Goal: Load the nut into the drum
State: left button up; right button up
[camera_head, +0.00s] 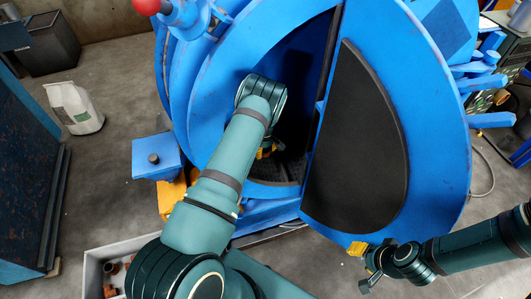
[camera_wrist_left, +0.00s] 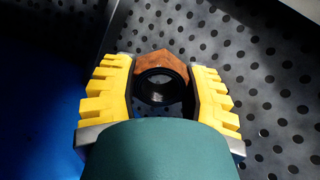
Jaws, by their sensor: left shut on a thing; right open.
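The nut (camera_wrist_left: 163,67) is rusty brown with a dark hole, seen in the left wrist view. My left gripper (camera_wrist_left: 163,88) is shut on it, one yellow finger on each side. In the head view my left arm reaches through the opening of the blue drum (camera_head: 215,90). There my left gripper (camera_head: 266,152) is partly hidden behind the arm, and I cannot make out the nut. Dark perforated metal (camera_wrist_left: 275,75) inside the drum shows behind the nut; I cannot tell the gap to it. My right gripper (camera_head: 364,266) is open and empty, below the drum's front.
A black panel (camera_head: 355,150) covers the right half of the drum's front; the opening's edge lies close to my left arm. A pale crate (camera_head: 91,268) with rusty parts stands at lower left.

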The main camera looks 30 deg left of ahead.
pick_arm(q)
jog(key=o, duration=1.3)
jog(key=shift+o, duration=0.2)
jog(key=shift+s+d+r+p, duration=0.1)
jog(key=shift+s+d+p, duration=0.3)
jog(key=shift+d+p, duration=0.05)
jog(key=s+d+p, duration=0.8)
jog(key=s+d, duration=1.1)
jog(key=d, duration=0.3)
jog(key=shift+p, duration=0.3)
